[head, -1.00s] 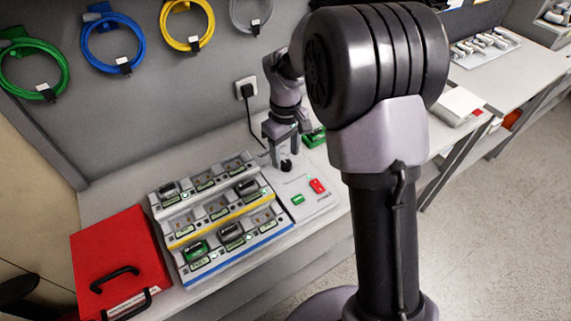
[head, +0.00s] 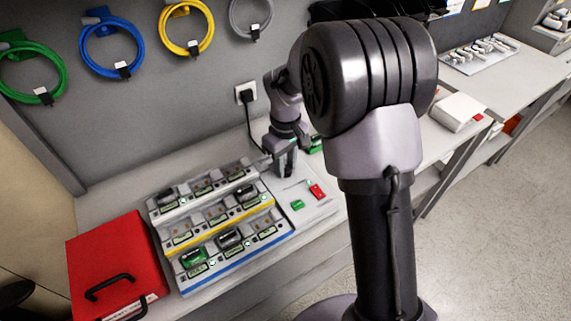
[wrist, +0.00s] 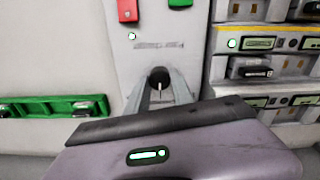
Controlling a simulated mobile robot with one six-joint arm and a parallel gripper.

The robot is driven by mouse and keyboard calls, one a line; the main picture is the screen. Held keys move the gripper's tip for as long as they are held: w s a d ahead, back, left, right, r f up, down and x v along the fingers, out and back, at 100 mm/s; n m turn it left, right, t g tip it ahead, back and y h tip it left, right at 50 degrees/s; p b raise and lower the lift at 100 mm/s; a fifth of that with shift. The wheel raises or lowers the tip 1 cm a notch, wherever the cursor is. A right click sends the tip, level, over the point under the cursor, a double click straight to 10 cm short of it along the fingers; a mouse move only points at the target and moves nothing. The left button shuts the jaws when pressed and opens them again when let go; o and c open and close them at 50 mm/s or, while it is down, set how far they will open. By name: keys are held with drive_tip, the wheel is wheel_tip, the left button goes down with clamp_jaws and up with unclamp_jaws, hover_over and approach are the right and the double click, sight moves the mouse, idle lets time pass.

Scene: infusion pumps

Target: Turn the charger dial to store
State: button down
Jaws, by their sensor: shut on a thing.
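The charger (head: 270,232) is a stepped grey station with a control panel (head: 322,211) at its right side. The dial (wrist: 159,76) is a small dark round knob with a pale pointer line, low on the panel in the wrist view. The line looks roughly upright in that picture. My gripper (wrist: 160,92) is shut on the dial, one finger on each side. In the head view my gripper (head: 284,170) stands over the back of the panel and hides the dial. Any markings around the dial are too small or covered to read.
The panel carries a red button (wrist: 128,10) and a green button (head: 297,204). Battery bays with several packs (head: 230,238) lie left of the panel. A red case (head: 115,260) is at far left. A green item (wrist: 60,106) lies close beside the charger.

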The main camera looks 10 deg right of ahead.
sight(286, 168)
drive_tip(key=m, duration=0.4)
drive_tip(key=shift+m+p, duration=0.3)
drive_tip(key=shift+p, duration=0.05)
drive_tip(key=shift+d+m, duration=0.1)
drive_tip(key=shift+m, duration=2.1)
drive_tip(key=c, duration=1.1)
unclamp_jaws()
wheel_tip(286, 168, up, 17)
drive_tip(key=p, duration=0.6)
drive_tip(key=shift+r, duration=0.2)
